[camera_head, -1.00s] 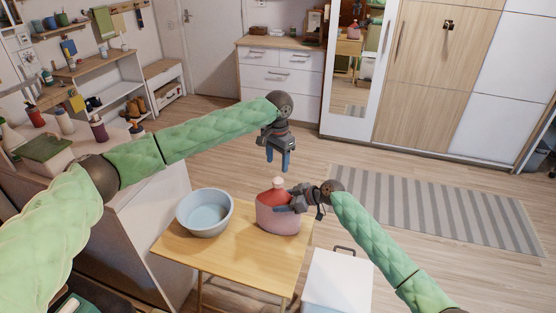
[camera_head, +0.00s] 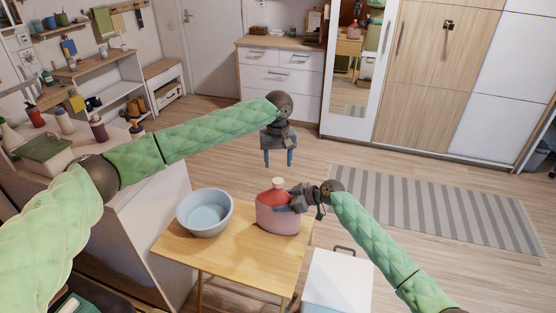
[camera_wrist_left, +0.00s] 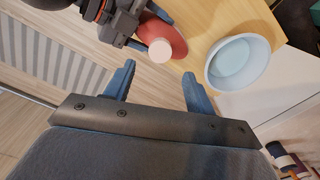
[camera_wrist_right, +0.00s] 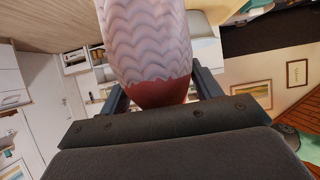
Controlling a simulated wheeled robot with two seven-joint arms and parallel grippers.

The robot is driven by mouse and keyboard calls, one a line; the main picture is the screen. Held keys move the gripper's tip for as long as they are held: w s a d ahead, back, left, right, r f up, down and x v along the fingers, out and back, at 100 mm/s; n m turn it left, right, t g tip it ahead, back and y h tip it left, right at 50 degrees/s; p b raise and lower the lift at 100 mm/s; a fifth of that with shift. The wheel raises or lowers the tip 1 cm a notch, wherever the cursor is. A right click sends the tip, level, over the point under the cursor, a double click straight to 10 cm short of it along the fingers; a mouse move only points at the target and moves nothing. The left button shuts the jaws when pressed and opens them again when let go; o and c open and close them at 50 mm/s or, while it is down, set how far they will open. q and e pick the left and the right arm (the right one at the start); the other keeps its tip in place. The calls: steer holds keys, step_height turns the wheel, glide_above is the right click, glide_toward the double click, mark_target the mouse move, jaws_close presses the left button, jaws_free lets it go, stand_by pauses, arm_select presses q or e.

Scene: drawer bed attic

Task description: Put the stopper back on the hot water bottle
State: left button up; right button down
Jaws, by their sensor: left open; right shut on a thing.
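The hot water bottle (camera_head: 278,219), pink below and red at the top, stands upright on the wooden table. A pale round stopper (camera_head: 278,182) shows at the top of its red neck, also in the left wrist view (camera_wrist_left: 160,50); how firmly it is seated I cannot tell. My left gripper (camera_head: 278,164) is open and empty, above the stopper and apart from it. My right gripper (camera_head: 283,201) is shut on the bottle's red upper part from the right; in the right wrist view the bottle (camera_wrist_right: 150,40) lies between its fingers.
A pale blue basin (camera_head: 204,212) stands on the table (camera_head: 248,262) left of the bottle. A white box with a dark handle (camera_head: 337,283) stands at the table's right. A cabinet with bottles (camera_head: 98,127) is on the left. Open floor and a striped rug (camera_head: 435,212) lie to the right.

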mark_target(278, 180)
arm_select(q)
steer(key=shift+f, duration=4)
steer(key=c, duration=1)
steer(key=m, duration=0.5)
steer(key=shift+c, duration=0.2)
steer(key=m, duration=1.3)
steer(key=o, duration=1.2)
steer(key=shift+c, duration=0.2)
